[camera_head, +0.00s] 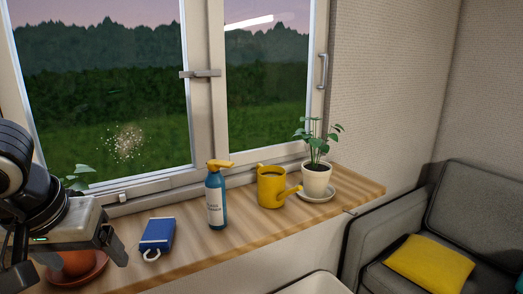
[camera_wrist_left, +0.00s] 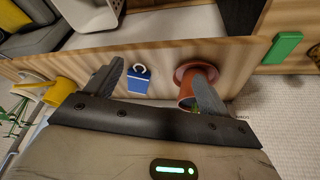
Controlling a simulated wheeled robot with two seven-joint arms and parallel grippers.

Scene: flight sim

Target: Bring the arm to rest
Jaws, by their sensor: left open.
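My left gripper (camera_head: 113,247) reaches in from the left in the head view, above the left end of the wooden windowsill (camera_head: 190,258). In the left wrist view its two dark fingers (camera_wrist_left: 155,82) stand wide apart with nothing held between them. A terracotta pot (camera_head: 78,262) on a saucer is partly hidden by the gripper; it also shows in the left wrist view (camera_wrist_left: 187,98), partly behind one finger. My right gripper is in neither view.
On the sill are a blue object with a white loop (camera_head: 157,233), a blue spray bottle (camera_head: 216,203), a yellow watering can (camera_head: 271,186) and a potted plant (camera_head: 316,180). A pale speckled patch (camera_head: 125,142) marks the window. A grey sofa (camera_head: 478,215) stands at right.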

